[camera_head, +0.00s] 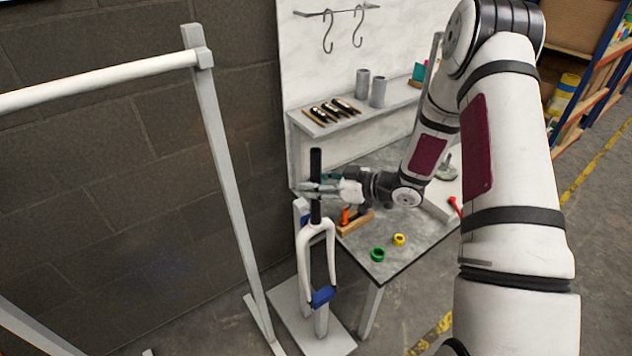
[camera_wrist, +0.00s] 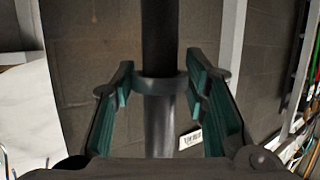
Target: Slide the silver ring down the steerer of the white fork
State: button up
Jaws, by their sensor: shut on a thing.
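The white fork (camera_head: 305,245) stands upright in the head view, with its dark steerer (camera_head: 316,160) pointing up. The steerer also shows in the wrist view (camera_wrist: 160,40). My gripper (camera_head: 318,188) is at the steerer, above the fork crown and below the steerer's top end. In the wrist view, the silver ring (camera_wrist: 158,86) looks grey and sits around the steerer, between the green-padded fingers of my gripper (camera_wrist: 160,82). The fingers are shut on the ring from both sides. The fingers mostly hide the ring in the head view.
The fork stands on a grey base (camera_head: 285,310) with a blue clamp (camera_head: 322,296). A workbench (camera_head: 410,250) is to its right, with a green ring (camera_head: 378,254) and a yellow ring (camera_head: 398,239). A grey frame (camera_head: 228,160) with a white bar stands at left.

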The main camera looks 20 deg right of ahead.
aim_at(317, 215)
jog(key=shift+f, duration=0.1)
jog(key=shift+f+b, duration=1.15)
jog(key=shift+f, duration=1.75)
jog(key=shift+f, duration=0.1)
jog(key=shift+f+b, duration=0.95)
jog(key=shift+f, duration=1.2)
jog(key=shift+f+b, duration=0.3)
jog(key=shift+f, duration=0.55)
dwell(0.7)
jog(key=o, duration=1.1)
jog(key=v, duration=1.2)
